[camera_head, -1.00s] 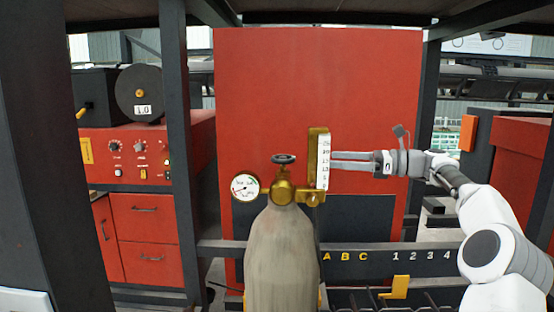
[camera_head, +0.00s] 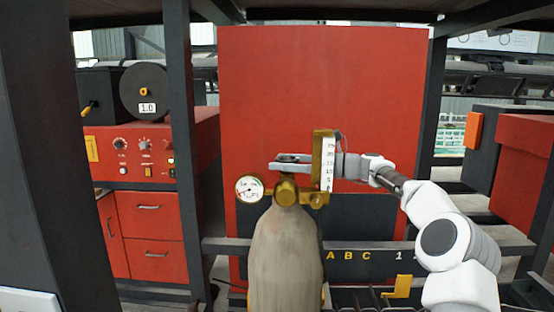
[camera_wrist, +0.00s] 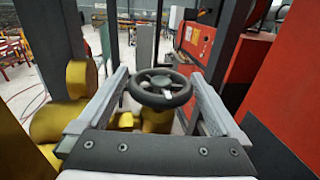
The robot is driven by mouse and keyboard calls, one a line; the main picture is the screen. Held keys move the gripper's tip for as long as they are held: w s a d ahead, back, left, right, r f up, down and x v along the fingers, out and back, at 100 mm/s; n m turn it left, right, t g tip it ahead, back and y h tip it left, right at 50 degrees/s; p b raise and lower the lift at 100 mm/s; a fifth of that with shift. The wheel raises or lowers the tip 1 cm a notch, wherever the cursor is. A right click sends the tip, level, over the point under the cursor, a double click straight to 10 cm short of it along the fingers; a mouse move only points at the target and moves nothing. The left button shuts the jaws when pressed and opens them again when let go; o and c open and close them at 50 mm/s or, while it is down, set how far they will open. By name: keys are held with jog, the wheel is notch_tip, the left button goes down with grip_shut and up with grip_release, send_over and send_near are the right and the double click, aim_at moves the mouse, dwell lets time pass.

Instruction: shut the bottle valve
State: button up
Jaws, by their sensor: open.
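The gas bottle (camera_head: 285,262) stands upright in the middle of the head view, with a brass valve body (camera_head: 286,191) on top. Its dark round handwheel (camera_wrist: 160,89) shows in the wrist view between the two fingers of my gripper (camera_wrist: 162,82). In the head view my gripper (camera_head: 292,162) reaches in from the right at the wheel's height and largely hides the wheel. Whether a finger touches the wheel I cannot tell.
A round pressure gauge (camera_head: 249,189) sits left of the valve. A brass flow tube with a white scale (camera_head: 327,164) stands just right of it, close to my wrist. A red panel (camera_head: 320,90) is behind. A dark post (camera_head: 184,150) stands to the left.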

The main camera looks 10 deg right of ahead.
jog(key=shift+x, duration=1)
jog(key=c, duration=1.2)
jog(key=shift+o, duration=0.2)
jog(key=shift+d+f+t+b, duration=0.1)
jog(key=shift+f+t+b, duration=0.05)
jog(key=shift+t+b, duration=0.2)
